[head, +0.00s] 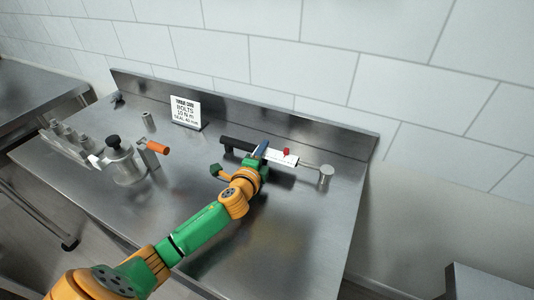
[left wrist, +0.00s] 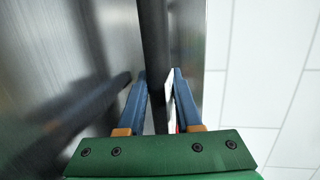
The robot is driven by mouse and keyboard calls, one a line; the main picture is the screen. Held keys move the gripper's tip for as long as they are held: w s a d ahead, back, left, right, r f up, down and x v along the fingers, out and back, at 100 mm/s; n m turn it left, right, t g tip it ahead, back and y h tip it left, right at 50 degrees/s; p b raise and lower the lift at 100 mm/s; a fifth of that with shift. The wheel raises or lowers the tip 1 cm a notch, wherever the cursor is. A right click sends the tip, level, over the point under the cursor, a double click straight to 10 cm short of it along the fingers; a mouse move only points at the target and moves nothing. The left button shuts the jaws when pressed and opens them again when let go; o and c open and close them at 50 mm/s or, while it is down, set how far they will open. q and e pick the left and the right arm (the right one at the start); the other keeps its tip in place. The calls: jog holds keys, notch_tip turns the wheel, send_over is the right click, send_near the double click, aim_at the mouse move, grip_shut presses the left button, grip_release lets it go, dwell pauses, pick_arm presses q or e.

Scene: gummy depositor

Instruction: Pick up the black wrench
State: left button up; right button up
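The black wrench is a torque-wrench shape with a black handle (head: 238,145), a white scale section (head: 284,157) with a red mark, and a silver head (head: 327,172) at the right end. It lies across the back of the steel table. My left gripper (head: 262,152) reaches it from the front, its fingers on either side of the shaft near where black meets white. In the left wrist view the black shaft (left wrist: 154,35) runs between the blue fingertips (left wrist: 161,76). I cannot tell whether both fingers press on it. My right gripper is not in view.
A white sign card (head: 186,112) stands behind. A metal pot-like fixture (head: 124,163) with an orange-handled part (head: 158,148) stands left, beside a row of metal cylinders (head: 68,140). The table (head: 285,235) is bare at front right. A raised steel edge (head: 300,127) runs along the back.

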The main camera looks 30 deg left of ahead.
pick_arm(q)
grip_shut()
jog(key=shift+r, duration=0.4)
notch_tip(320, 180, up, 9)
jog(key=shift+r+p, duration=0.15)
jog(key=shift+p, duration=1)
grip_release()
jog(key=shift+w, duration=0.1)
grip_shut()
